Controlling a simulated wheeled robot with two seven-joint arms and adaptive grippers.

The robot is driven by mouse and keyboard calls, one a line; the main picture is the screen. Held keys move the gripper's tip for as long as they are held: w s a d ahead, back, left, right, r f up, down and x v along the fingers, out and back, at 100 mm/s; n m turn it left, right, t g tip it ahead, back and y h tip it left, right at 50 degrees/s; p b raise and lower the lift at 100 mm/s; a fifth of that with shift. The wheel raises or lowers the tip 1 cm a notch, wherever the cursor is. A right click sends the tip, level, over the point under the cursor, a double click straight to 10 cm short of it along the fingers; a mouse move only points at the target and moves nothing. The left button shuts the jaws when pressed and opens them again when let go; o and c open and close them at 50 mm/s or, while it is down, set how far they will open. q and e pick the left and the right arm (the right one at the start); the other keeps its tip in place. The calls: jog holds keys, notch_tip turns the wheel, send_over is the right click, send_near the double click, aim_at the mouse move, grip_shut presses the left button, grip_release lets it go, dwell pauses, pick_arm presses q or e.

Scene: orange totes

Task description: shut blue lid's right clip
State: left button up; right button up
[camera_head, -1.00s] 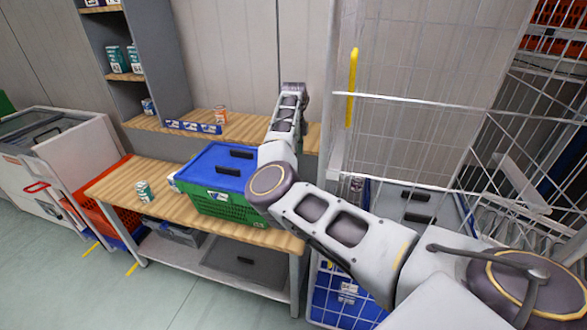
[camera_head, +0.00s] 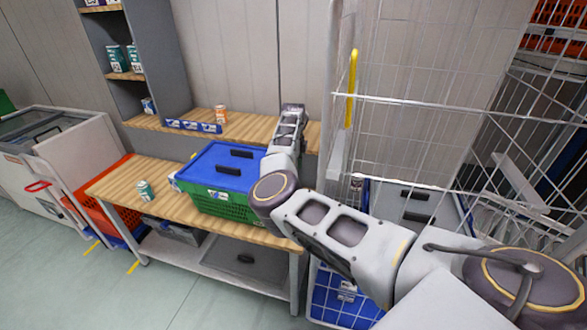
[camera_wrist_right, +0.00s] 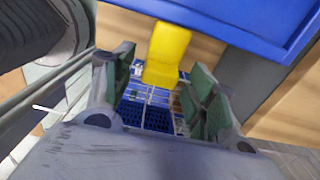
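A blue lid (camera_head: 226,166) lies on a green crate (camera_head: 222,207) on a wooden table. The lid's edge also shows at the top of the right wrist view (camera_wrist_right: 240,18). There the lid's yellow right clip (camera_wrist_right: 167,55) sticks out from under the lid edge, not lying against the crate. My right gripper (camera_wrist_right: 160,92) is open, one finger on each side of the clip's lower end, with gaps on both sides. In the head view my right arm hides the crate's right end and the clip, and the fingertips cannot be made out. My left gripper is not in view.
A small can (camera_head: 145,190) stands on the table (camera_head: 116,184) left of the crate. A wire cage trolley (camera_head: 345,180) with a yellow bar stands close to the right. A shelf with goods is behind.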

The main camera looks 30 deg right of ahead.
jog(key=c, duration=0.9)
jog(key=shift+s+d+f+t+y+p, duration=0.2)
jog(key=shift+t+y+p, duration=0.3)
jog(key=shift+p, duration=0.55)
jog(key=shift+c, duration=0.2)
jog(key=shift+f+t+y+p, duration=0.4)
jog(key=shift+t+p, duration=0.2)
jog(key=shift+p, duration=0.1)
jog(key=o, duration=1)
jog(key=shift+o, duration=0.2)
jog(key=v, duration=1.2)
